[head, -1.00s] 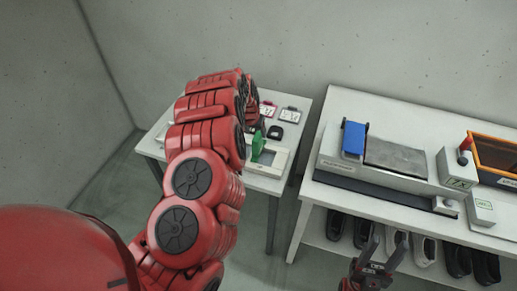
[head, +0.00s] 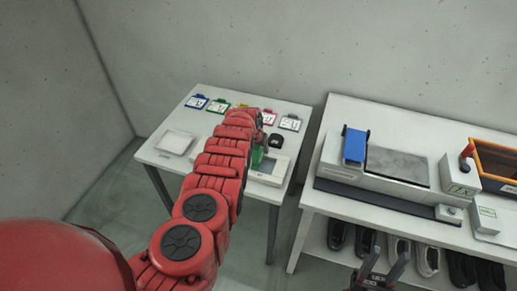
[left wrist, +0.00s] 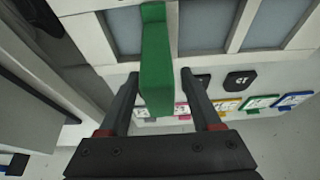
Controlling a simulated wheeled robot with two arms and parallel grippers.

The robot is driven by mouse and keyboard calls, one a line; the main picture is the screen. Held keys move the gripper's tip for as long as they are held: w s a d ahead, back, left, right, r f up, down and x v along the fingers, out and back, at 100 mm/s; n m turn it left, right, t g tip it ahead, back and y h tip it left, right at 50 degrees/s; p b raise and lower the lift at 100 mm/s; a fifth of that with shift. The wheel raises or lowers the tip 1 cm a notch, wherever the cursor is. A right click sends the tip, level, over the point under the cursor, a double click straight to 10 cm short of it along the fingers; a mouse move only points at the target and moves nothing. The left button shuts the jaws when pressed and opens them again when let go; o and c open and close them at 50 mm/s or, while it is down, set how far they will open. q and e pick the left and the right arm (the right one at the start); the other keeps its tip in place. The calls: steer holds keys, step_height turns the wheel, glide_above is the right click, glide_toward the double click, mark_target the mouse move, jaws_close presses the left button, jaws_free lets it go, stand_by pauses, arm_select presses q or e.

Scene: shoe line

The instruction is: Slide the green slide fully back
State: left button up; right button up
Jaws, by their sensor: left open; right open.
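The green slide (head: 258,157) shows as a small upright piece on a pale device (head: 270,176) on the small left table, partly behind my left arm. In the left wrist view the green slide (left wrist: 155,62) is a long green bar lying between the two fingers of my left gripper (left wrist: 158,76). Those fingers are open, one on each side of the bar, with gaps visible. My right gripper (head: 386,258) is open and empty in front of the right bench.
Several coloured tags (head: 197,102) and a black object (head: 275,141) lie on the left table (head: 167,130), with a white square pad (head: 175,142). The right bench carries a machine with a blue part (head: 355,145) and an orange-rimmed bin (head: 495,158). Shoes (head: 399,249) stand below.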

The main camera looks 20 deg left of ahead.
arm_select(q)
steer(key=shift+f, duration=0.1)
steer(key=shift+c, duration=0.2)
jaws_close()
stand_by(1.3)
